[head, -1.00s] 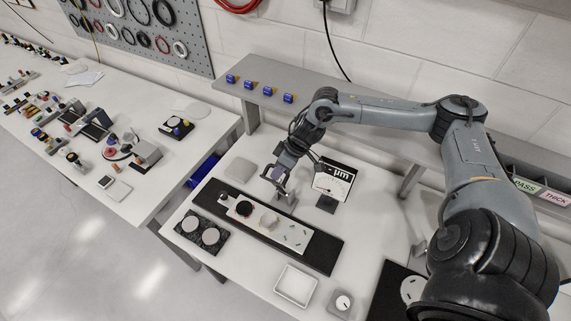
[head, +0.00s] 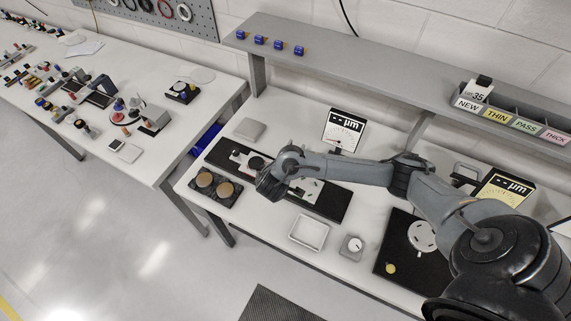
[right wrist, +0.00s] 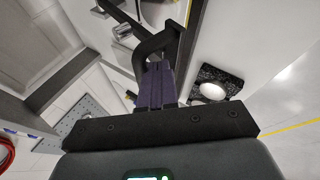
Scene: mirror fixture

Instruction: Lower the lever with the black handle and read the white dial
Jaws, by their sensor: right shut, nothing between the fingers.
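In the head view the white dial (head: 343,130), a panel marked "µm", stands upright behind a long black base (head: 330,206). A white plate (head: 308,188) with small parts lies on the base. A round black knob (head: 256,163) shows at its left part; I cannot tell whether it is the lever's handle. My right arm crosses over the base, and my right gripper (head: 268,190) is at its front edge, its fingertips hidden in this view. In the right wrist view my gripper (right wrist: 155,85) is shut, with purple pads and nothing held. My left gripper is not in view.
A black block with two discs (head: 215,188) lies just left of my gripper. A white tray (head: 309,232) and small gauge (head: 353,245) lie in front. A second "µm" panel (head: 505,188) stands at right. A shelf (head: 345,62) runs along the back.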

